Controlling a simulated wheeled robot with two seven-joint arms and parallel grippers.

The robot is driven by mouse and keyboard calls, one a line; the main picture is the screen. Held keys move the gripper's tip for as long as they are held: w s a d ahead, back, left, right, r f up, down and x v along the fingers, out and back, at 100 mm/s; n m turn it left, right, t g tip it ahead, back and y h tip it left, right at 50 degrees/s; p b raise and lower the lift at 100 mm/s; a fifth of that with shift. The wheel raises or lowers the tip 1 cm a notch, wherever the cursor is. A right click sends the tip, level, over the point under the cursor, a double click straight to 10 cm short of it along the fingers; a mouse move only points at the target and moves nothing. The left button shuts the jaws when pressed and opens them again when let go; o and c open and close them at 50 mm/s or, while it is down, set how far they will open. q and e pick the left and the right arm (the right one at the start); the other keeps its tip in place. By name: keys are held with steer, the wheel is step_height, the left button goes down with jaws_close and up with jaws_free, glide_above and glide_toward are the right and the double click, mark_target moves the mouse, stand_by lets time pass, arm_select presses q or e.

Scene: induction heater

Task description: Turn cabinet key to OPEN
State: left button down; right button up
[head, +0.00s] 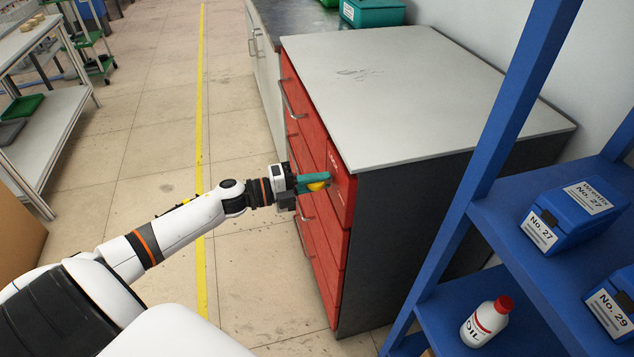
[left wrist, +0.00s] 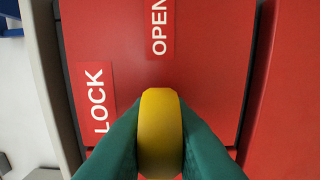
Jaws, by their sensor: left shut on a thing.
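The yellow cabinet key (left wrist: 160,125) stands out from a red panel (left wrist: 215,60) and is pinched between the green fingers of my left gripper (left wrist: 160,150) in the left wrist view. The key's long side runs up and down in that picture. The white OPEN label (left wrist: 160,28) is straight above it, and the LOCK label (left wrist: 97,98) is to its left. In the head view, my left gripper (head: 314,183) is at the upper front of the red cabinet (head: 320,235), and the yellow key (head: 317,186) shows at its fingertips. The key's base is hidden. My right gripper is not in view.
The cabinet's grey top (head: 400,90) is mostly bare. A blue shelf rack (head: 520,90) with blue boxes (head: 575,215) and an oil bottle (head: 487,321) stands at the right. The floor (head: 165,120) left of the cabinet is clear, with a yellow line along it.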

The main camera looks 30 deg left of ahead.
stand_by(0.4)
arm_select(q)
steer(key=c, duration=1.4)
jaws_free()
steer(key=shift+s, duration=0.15)
steer(key=v, duration=1.1)
steer(key=shift+s+a+b, duration=0.25)
steer(key=shift+a+b, duration=0.05)
steer(key=shift+a, duration=0.05)
steer(key=shift+f, duration=0.1)
